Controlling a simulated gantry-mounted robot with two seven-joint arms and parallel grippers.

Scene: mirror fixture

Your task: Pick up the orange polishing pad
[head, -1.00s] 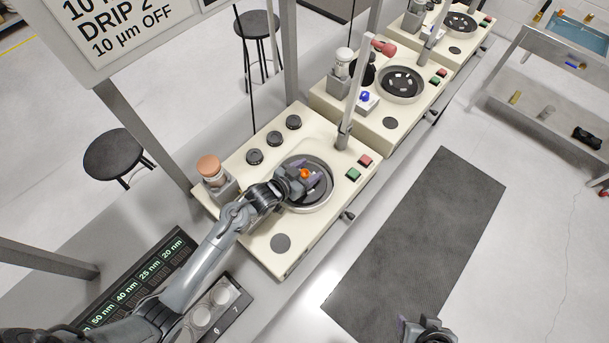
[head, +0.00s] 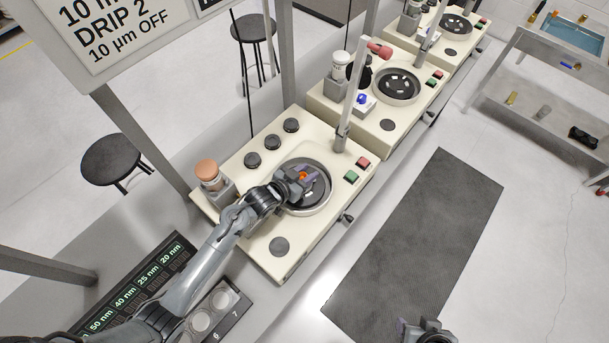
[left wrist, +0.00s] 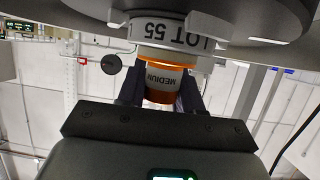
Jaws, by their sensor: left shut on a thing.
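The orange polishing pad (head: 302,176) shows as a small orange patch between the fingers of my left gripper (head: 303,178), over the dark round plate (head: 316,196) of the nearest polishing machine. In the left wrist view the orange pad (left wrist: 160,97) is a short cylinder with a white band reading MEDIUM. My left gripper (left wrist: 161,92) is shut on it, one finger on each side. A white part marked LOT 55 (left wrist: 150,30) sits directly against the pad's other end. My right gripper (head: 425,331) is partly cut off at the bottom edge; its fingers are unclear.
The nearest machine (head: 262,215) carries black knobs (head: 271,143), an upright grey post (head: 348,110), a copper-topped container (head: 208,172) and red and green buttons (head: 351,176). More machines stand behind it. A dark mat (head: 420,230) lies on the clear floor at right.

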